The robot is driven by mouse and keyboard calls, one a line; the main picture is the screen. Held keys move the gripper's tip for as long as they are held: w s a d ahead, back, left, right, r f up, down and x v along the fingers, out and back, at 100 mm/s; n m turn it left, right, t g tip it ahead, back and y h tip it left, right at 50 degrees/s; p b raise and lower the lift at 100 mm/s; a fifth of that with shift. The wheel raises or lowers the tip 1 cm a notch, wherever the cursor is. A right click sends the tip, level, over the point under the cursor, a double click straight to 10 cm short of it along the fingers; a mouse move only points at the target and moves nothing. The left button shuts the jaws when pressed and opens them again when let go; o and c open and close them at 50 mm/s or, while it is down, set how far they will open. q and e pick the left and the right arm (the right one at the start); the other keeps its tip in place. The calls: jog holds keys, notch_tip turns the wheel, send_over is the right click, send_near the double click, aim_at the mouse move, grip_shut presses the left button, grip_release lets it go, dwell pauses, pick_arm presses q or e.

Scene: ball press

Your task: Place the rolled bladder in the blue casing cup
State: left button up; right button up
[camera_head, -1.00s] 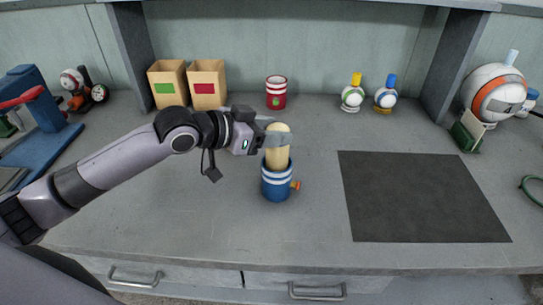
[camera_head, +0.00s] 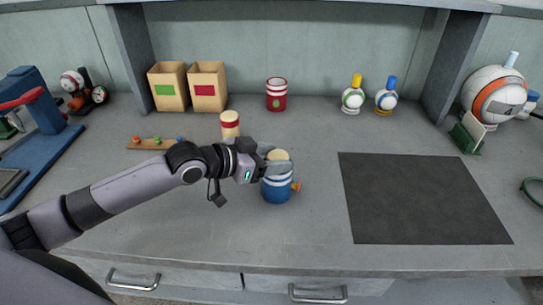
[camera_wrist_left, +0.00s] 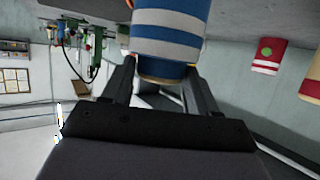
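In the left wrist view, which is upside down, the cup (camera_wrist_left: 168,35) fills the top, and the bladder's tan end (camera_wrist_left: 162,81) sits between the fingers. My right gripper is not in view.
A cream cylinder with a red band (camera_head: 230,125) stands behind my left arm, beside a wooden strip with coloured pegs (camera_head: 154,144). A red cup (camera_head: 276,94) and two boxes (camera_head: 208,88) stand at the back. A dark mat (camera_head: 420,198) lies to the right.

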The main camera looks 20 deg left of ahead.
pick_arm(q)
jog(key=shift+o, duration=0.8)
jog(key=shift+r, duration=0.25)
jog(key=shift+s+a, duration=0.3)
jog(key=v, duration=1.1)
jog(key=shift+r, duration=0.15)
jog(key=shift+s, duration=0.1)
